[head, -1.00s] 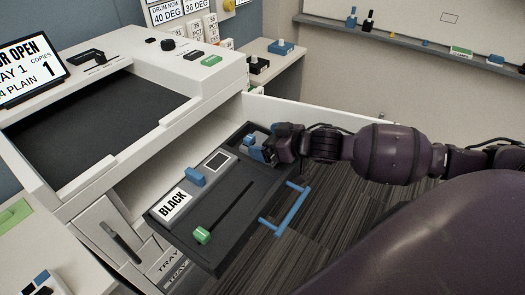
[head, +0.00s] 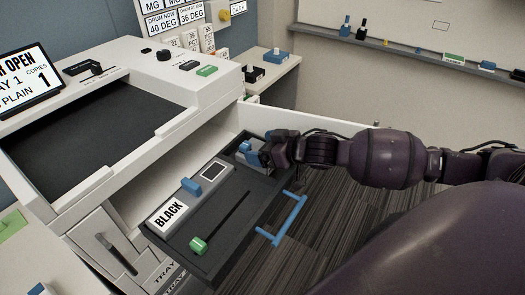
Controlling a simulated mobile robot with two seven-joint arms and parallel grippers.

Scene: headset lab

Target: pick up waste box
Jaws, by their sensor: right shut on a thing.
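An open dark drawer tray (head: 215,232) labelled BLACK sticks out of the white machine. At its far end is a small part with a blue top (head: 245,147), seemingly the waste box; its body is mostly hidden behind my gripper. My right gripper (head: 258,152) reaches in from the right and is shut on this part. I cannot tell whether the part is clear of the tray. My left gripper is out of view.
The tray carries a blue tab (head: 191,186), a green knob (head: 198,245) and a blue front handle (head: 282,220). A wall ledge (head: 400,48) runs at the back right. Striped floor is clear.

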